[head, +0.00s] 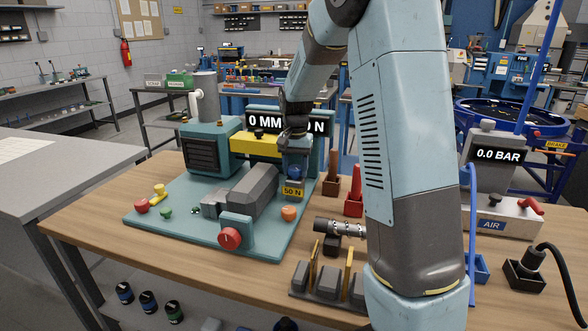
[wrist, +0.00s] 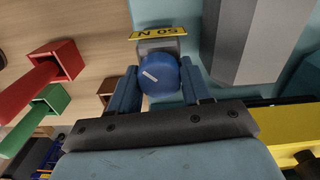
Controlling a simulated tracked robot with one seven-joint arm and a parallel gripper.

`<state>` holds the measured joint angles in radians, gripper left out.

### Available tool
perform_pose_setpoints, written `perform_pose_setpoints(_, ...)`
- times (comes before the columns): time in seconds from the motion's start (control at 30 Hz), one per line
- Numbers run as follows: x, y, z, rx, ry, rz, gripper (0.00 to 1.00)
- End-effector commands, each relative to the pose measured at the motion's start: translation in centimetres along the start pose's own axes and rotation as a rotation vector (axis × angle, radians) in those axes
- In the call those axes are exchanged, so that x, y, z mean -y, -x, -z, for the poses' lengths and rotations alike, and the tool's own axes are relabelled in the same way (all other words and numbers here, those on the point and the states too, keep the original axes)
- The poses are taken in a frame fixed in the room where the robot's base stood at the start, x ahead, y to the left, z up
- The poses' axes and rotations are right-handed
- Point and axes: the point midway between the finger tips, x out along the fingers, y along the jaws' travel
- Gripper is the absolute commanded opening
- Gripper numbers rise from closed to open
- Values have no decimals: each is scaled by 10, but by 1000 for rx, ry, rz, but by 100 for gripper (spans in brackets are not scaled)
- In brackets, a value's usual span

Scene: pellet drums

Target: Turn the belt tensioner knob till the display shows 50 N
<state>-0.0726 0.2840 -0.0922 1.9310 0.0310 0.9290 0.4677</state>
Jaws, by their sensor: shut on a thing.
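The blue tensioner knob (wrist: 158,76) is between the two fingers of my gripper (wrist: 160,86) in the wrist view, and they are shut on its sides. A short white mark on its face lies aslant. A yellow "50 N" label (wrist: 158,33) is just beyond it. In the head view my gripper (head: 296,164) points down at the blue knob (head: 294,173), above the same label (head: 292,192). The display (head: 261,121) on the teal machine reads "0 MM" at left; at right only "0 N" shows, since my arm hides any digits before it.
A red knob (head: 230,238), an orange button (head: 289,213) and a grey block (head: 252,188) are on the teal base. Red (head: 354,191) and brown (head: 331,173) holders stand right of it. An air unit (head: 497,215) reads "0.0 BAR".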

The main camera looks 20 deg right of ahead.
Motion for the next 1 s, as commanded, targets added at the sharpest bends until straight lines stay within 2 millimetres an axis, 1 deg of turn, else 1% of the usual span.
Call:
perform_pose_setpoints(0.03, 2, 1, 0, -3, -13, 4, 18)
perform_pose_setpoints(0.23, 3, 1, 0, -3, -53, 4, 18)
perform_pose_setpoints(0.63, 3, 2, 0, -3, -60, 6, 18)
perform_pose_setpoints(0.67, 3, 2, 0, -3, -60, 6, 49)
perform_pose_setpoints(0.9, 1, 1, 1, -2, -61, 4, 71)
perform_pose_setpoints(1.0, 0, 1, 1, -2, -62, 3, 71)
